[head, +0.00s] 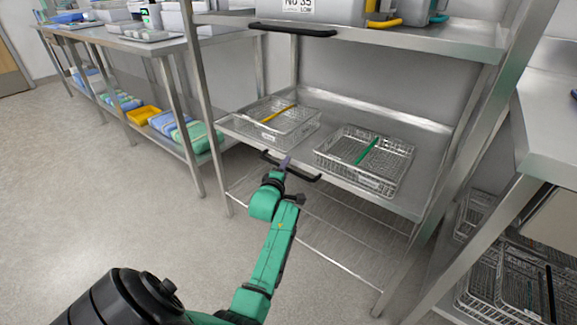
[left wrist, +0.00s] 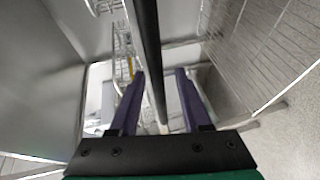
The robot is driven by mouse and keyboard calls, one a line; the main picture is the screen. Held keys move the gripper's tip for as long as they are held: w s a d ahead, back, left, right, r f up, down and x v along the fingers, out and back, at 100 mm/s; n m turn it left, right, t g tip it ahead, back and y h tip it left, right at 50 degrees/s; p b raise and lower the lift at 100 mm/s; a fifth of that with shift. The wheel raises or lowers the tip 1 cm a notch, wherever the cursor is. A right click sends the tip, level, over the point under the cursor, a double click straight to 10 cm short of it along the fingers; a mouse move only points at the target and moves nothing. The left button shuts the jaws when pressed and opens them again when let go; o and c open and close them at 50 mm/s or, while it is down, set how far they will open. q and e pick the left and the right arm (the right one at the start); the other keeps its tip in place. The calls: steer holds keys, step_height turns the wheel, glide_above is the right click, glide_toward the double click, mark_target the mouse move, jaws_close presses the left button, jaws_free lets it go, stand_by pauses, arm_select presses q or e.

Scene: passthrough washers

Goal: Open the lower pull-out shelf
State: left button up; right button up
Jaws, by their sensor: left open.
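The lower pull-out shelf (head: 305,160) is a metal shelf carrying two wire baskets, with a black bar handle (head: 308,177) on its front edge. My left gripper (head: 286,161) is at this handle, and my forearm hides part of what lies below it. In the left wrist view the two purple fingers of the gripper (left wrist: 160,78) are open. The black handle bar (left wrist: 148,40) runs between them, with a visible gap on both sides. My right gripper is not in view.
The upper shelf (head: 420,40) above has its own black handle (head: 292,28). A wire rack (head: 335,235) lies beneath the lower shelf. The left wire basket (head: 280,122) holds a yellow tool, the right one (head: 385,172) a green tool. A metal table (head: 545,125) stands at right. Floor at left is clear.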

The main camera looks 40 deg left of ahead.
arm_select(q)
steer(key=shift+s+r, duration=0.1)
jaws_close()
stand_by(1.3)
